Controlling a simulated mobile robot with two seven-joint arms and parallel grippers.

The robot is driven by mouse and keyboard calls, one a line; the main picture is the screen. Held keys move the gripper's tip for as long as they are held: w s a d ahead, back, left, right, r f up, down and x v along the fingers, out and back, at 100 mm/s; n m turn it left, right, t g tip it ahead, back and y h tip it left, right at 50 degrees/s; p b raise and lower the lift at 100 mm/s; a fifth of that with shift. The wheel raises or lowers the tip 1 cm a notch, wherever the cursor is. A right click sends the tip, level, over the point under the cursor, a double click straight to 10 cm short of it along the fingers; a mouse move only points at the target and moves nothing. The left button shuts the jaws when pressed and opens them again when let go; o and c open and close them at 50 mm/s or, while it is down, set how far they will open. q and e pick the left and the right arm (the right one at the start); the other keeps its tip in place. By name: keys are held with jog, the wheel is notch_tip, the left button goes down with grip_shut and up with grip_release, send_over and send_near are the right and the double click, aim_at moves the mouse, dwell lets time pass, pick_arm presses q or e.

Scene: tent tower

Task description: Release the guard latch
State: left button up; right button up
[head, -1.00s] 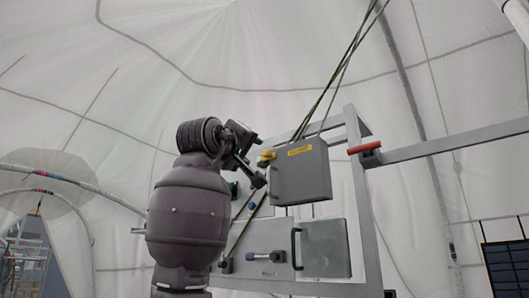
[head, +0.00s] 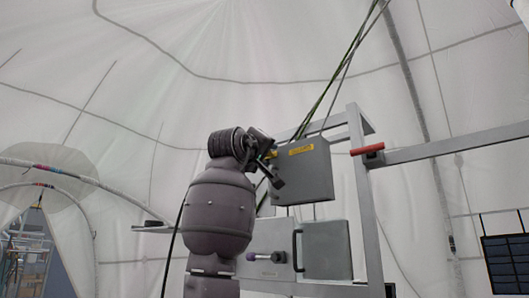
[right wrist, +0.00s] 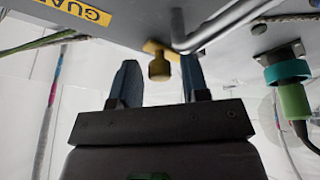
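The guard latch is a small yellow knob on a yellow plate (right wrist: 159,69), under the edge of a grey box (head: 312,178) with a yellow label (head: 301,150). In the wrist view the label (right wrist: 84,11) partly reads "GUA". My right gripper (right wrist: 160,76) is open, its two blue-grey fingers on either side of the knob with gaps showing on both sides. I see no contact. In the head view my right gripper (head: 269,171) is at the box's left side and hides most of the latch. My left gripper is not in view.
A metal frame (head: 361,200) holds the box, with a red handle (head: 367,149) at right. A green connector (right wrist: 292,98) and a bent metal rod (right wrist: 215,30) are near the gripper.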

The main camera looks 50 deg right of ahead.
grip_shut()
jog(key=shift+w+f+m+g+h, duration=0.1)
jog(key=shift+f+m+g+h, duration=0.25)
jog(key=shift+m, duration=0.6)
jog(key=shift+w+f+m+g+h, duration=0.15)
jog(key=shift+m+g, duration=0.3)
jog(key=shift+m, duration=0.55)
jog(key=shift+s+f+m+g+h, duration=0.1)
jog(key=shift+f+m+g, duration=0.25)
jog(key=shift+m, duration=0.6)
jog(key=shift+r, duration=0.1)
jog(key=shift+o, duration=0.8)
grip_release()
pick_arm(q)
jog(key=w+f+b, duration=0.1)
jog(key=b, duration=0.2)
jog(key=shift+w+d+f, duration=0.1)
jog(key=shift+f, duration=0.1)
pick_arm(e)
jog(key=v, duration=1.1)
jog(key=shift+w, duration=0.1)
